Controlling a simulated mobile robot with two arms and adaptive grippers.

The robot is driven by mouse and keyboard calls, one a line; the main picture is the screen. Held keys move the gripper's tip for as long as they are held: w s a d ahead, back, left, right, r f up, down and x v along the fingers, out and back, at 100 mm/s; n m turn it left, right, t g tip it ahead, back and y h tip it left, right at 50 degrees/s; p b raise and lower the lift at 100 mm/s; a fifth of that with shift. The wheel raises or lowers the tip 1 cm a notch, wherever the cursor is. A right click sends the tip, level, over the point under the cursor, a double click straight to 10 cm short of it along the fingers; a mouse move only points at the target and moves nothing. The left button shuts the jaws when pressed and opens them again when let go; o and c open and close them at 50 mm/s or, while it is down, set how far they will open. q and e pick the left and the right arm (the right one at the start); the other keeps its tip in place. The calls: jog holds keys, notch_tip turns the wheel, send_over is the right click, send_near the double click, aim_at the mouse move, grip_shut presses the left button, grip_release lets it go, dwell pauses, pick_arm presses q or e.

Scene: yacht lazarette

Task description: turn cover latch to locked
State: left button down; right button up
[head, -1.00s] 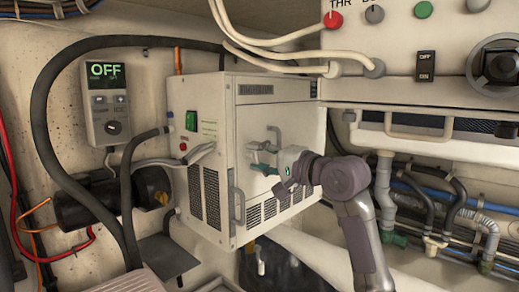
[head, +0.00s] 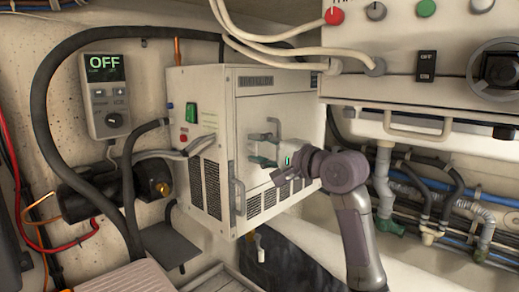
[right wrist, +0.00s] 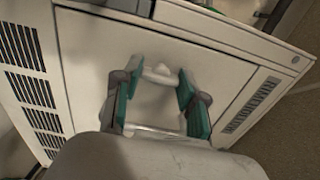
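The beige cabinet (head: 222,115) has a front cover panel that faces my right gripper (head: 262,149). In the right wrist view, a small pale latch piece (right wrist: 160,73) stands on the cover between the fingertips. The two green-padded fingers of the right gripper (right wrist: 160,84) are apart, one on each side of it, with visible gaps, so they are not closed on it. In the head view the fingers reach the cover from the right and largely hide the latch. I cannot read whether it is locked. My left gripper is not in view.
A vertical grab handle (head: 238,197) is on the cabinet's front left. A control panel (head: 400,90) with knobs overhangs at the upper right. Hoses and pipes (head: 455,205) run along the right side. A display (head: 104,95) reading OFF hangs on the left wall.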

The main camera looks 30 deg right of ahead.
jog(key=o, duration=0.4)
jog(key=v, duration=1.2)
jog(key=shift+w+f, duration=0.1)
